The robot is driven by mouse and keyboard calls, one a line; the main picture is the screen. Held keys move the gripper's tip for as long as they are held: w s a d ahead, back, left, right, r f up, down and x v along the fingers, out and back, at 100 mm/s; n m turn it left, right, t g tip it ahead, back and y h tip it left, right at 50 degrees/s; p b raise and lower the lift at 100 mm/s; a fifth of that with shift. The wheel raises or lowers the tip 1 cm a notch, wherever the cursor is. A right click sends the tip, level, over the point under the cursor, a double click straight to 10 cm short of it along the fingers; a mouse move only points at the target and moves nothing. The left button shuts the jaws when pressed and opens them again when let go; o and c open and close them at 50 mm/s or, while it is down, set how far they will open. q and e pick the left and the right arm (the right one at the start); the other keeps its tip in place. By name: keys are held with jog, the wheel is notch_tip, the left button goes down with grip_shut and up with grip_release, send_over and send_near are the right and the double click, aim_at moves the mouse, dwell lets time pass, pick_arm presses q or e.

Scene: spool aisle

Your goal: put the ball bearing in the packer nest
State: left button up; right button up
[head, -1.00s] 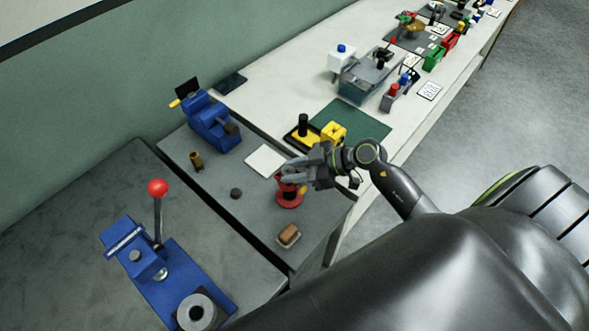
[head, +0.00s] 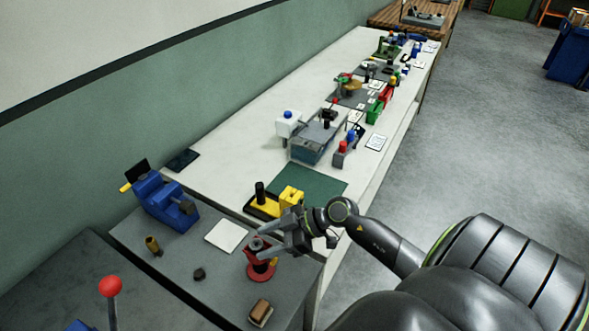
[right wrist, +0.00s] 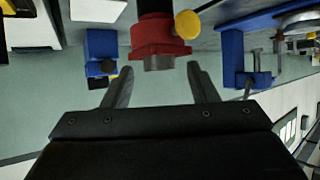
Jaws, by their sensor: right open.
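I cannot tell for sure which thing is the ball bearing or the packer nest. A red stand (head: 261,272) with a round flanged base and a grey metal top is on the grey near bench. In the right wrist view the red body (right wrist: 160,35) carries a yellow knob and a metal stub (right wrist: 159,62). My right gripper (head: 263,243) is open, with its fingers on either side of the stand's top. In the right wrist view its fingertips (right wrist: 159,70) are apart, with the stub between or just beyond them; contact is unclear. A small dark round piece (head: 199,273) lies left of the stand. My left gripper is not in view.
A blue vise-like fixture (head: 163,200), a brass cylinder (head: 153,246), a white card (head: 226,236) and a brown block (head: 260,311) are nearby. A yellow and black fixture (head: 291,198) is behind the gripper. A red-knobbed lever (head: 110,287) rises at lower left.

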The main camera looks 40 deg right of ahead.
jog(key=v, duration=0.9)
jog(key=shift+r+b, duration=0.35)
jog(key=shift+b, duration=0.1)
jog(key=shift+a, duration=0.1)
